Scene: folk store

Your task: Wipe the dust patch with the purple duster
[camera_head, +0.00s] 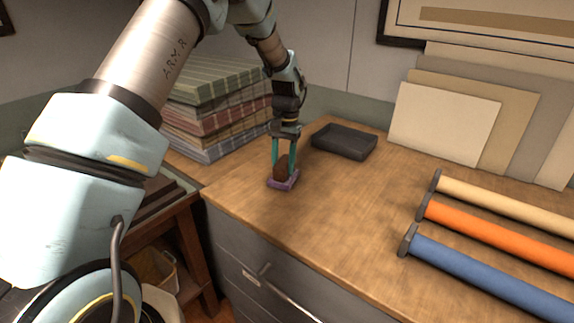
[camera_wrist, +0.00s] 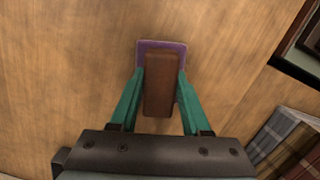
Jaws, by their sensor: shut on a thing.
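The purple duster (camera_head: 284,182) has a flat purple base and a brown block handle. My gripper (camera_head: 284,170) points down with its two teal fingers shut on the brown handle, near the left front part of the wooden counter (camera_head: 340,215). In the wrist view the duster's purple base (camera_wrist: 161,44) shows beyond the brown handle (camera_wrist: 159,85), between the fingers (camera_wrist: 158,90). The base is at or just above the wood; I cannot tell whether it touches. I cannot make out a dust patch in either view.
A dark tray (camera_head: 344,141) lies behind and right of the duster. Stacked folded fabrics (camera_head: 215,105) stand at the left back. Tan, orange (camera_head: 500,236) and blue (camera_head: 485,275) rolls lie at the right. Boards (camera_head: 443,122) lean on the wall. The counter's middle is clear.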

